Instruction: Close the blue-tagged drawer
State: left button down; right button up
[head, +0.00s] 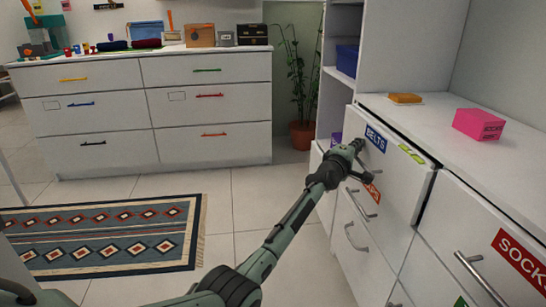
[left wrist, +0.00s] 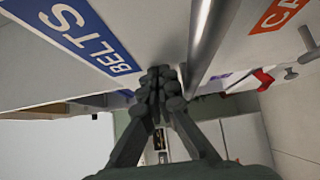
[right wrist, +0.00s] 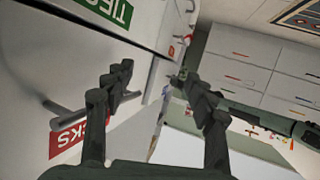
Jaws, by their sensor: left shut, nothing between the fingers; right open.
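The blue-tagged drawer (head: 400,182) is in the white unit at the right of the head view, its blue BELTS tag (head: 375,139) at the upper left of its front. The front seems to stand slightly proud, with a dark gap along its right edge. My left gripper (head: 358,148) is shut and empty at the left part of this front, just below the tag. In the left wrist view its closed fingertips (left wrist: 163,85) lie between the tag (left wrist: 72,35) and a metal bar handle (left wrist: 204,40); contact is unclear. My right gripper (right wrist: 152,82) is open and empty, seen only in its wrist view.
Beside it is the SOCKS drawer (head: 490,235) with a bar handle (head: 480,278). An orange-tagged drawer (head: 355,232) sits below. A pink box (head: 479,124) and an orange item (head: 405,98) lie on top. A patterned rug (head: 105,237) covers part of the floor.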

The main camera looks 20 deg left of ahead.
pick_arm(q)
jog(key=shift+w+d+b, duration=0.3)
jog(key=shift+w+d, duration=0.35)
jog(key=shift+d, duration=0.3)
jog(key=shift+r, duration=0.1)
pick_arm(e)
jog(key=a+r, duration=0.1)
jog(key=r+t+y, duration=0.1)
jog(key=r, duration=0.1)
jog(key=a+r+t, duration=0.1)
jog(key=shift+w+a+r, duration=0.15)
jog(key=shift+w+a, duration=0.15)
jog(key=shift+a, duration=0.05)
pick_arm(q)
jog(key=shift+d, duration=0.15)
